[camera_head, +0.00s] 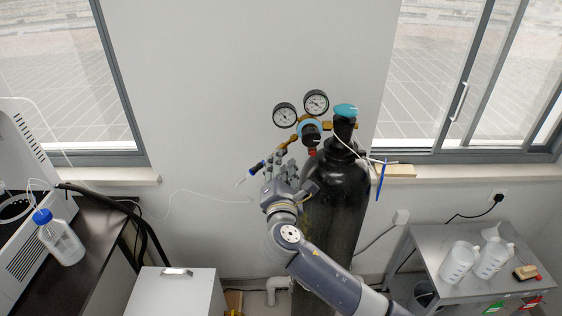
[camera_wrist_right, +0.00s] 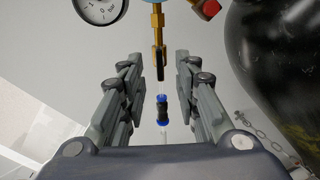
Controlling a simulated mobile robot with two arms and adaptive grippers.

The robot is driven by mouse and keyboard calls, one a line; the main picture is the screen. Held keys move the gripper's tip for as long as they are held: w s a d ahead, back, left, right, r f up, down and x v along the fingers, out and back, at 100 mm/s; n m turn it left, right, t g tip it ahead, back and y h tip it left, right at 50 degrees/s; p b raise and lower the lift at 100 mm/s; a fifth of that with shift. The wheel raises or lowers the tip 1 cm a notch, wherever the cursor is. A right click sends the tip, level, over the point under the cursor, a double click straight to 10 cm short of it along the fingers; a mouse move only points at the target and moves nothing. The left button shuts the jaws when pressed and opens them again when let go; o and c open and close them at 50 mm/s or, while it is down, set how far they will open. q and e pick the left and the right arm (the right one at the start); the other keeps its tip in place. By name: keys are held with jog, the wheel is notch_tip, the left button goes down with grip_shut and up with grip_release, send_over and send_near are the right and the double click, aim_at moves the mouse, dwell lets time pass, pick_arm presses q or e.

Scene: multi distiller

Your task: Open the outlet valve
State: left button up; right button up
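The gas regulator (camera_head: 309,131) sits at the top of the black cylinder (camera_head: 335,205), with two round gauges above it. Its brass outlet stem runs down left to a blue-and-black outlet fitting (camera_head: 257,167). In the right wrist view, the brass stem (camera_wrist_right: 157,35) ends in a dark narrow part, with the blue-and-black fitting (camera_wrist_right: 162,108) below it. My right gripper (camera_head: 281,169) is just below the stem. In the wrist view its fingers (camera_wrist_right: 152,82) are spread either side of the stem and fitting, with gaps visible and nothing gripped. My left gripper is out of view.
A teal-topped cylinder valve (camera_head: 345,111) is right of the regulator. A grey table (camera_head: 440,240) with white jugs stands at right. A white cabinet (camera_head: 176,293) and a dark bench (camera_head: 100,235) with a blue-capped bottle are at left. A thin white tube crosses the wall.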

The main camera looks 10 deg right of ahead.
jog(key=s+a, duration=0.2)
jog(key=s, duration=0.7)
jog(key=shift+s, duration=0.4)
jog(key=shift+f, duration=0.1)
notch_tip(320, 180, down, 27)
jog(key=d+m+g+y+b, duration=0.1)
jog(key=d+m+g+b, duration=0.15)
jog(key=g+b, duration=0.2)
jog(key=s+d+f+m+g+y+b, duration=0.15)
jog(key=s+f, duration=0.25)
jog(key=f, duration=0.7)
jog(key=s+d+f+m+g+h+b, duration=0.1)
jog(key=s+f+m+g+b, duration=0.2)
jog(key=f, duration=0.7)
jog(key=s+d+f+m+g+y+b, duration=0.1)
jog(key=s+d+f+m+g, duration=0.15)
jog(key=s+f, duration=0.6)
jog(key=s+d+f+m+g+b, duration=0.15)
jog(key=s+f+m, duration=0.25)
jog(key=s+f, duration=0.45)
jog(key=s+d+f+m+g+b, duration=0.1)
jog(key=s+f+m, duration=0.3)
jog(key=s+f, duration=0.3)
jog(key=s+d+f+m+g+b, duration=0.2)
jog(key=s+f+m, duration=0.3)
jog(key=s, duration=1.2)
notch_tip(320, 180, down, 2)
jog(key=shift+d+f+g+y, duration=0.15)
jog(key=shift+g+y, duration=0.15)
jog(key=shift+y, duration=0.15)
